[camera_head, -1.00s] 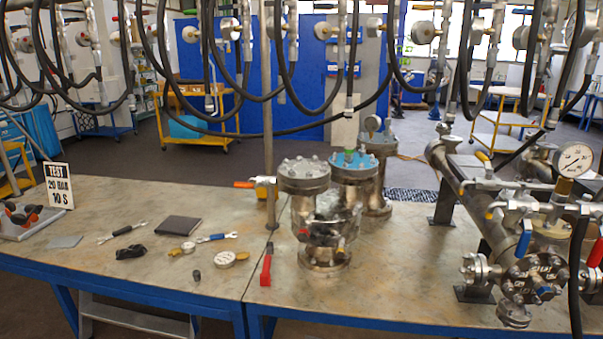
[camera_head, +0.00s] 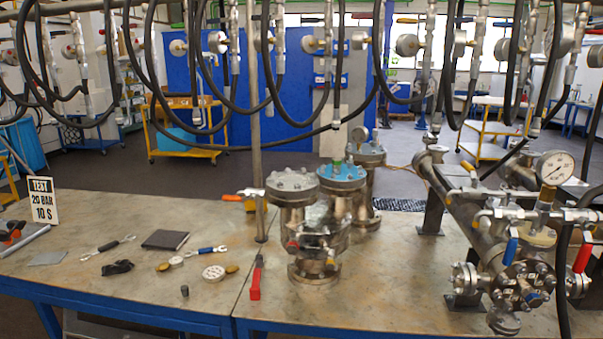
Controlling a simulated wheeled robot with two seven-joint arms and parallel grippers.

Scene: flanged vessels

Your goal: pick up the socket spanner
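I cannot tell for sure which tool is the socket spanner. A spanner with a dark handle (camera_head: 108,247) lies at the left, and a blue-handled spanner (camera_head: 206,250) lies right of the dark square plate (camera_head: 165,239). A small dark cylinder (camera_head: 184,290) stands near the front edge. Nothing is touching these tools. Neither of my grippers is in view.
Steel flanged vessels (camera_head: 317,218) stand mid-bench, and pipework with a gauge (camera_head: 553,167) fills the right. Black hoses hang across the top. A test sign (camera_head: 42,200) stands at left. A loose gauge (camera_head: 213,272) and a black strap (camera_head: 117,267) lie among the tools.

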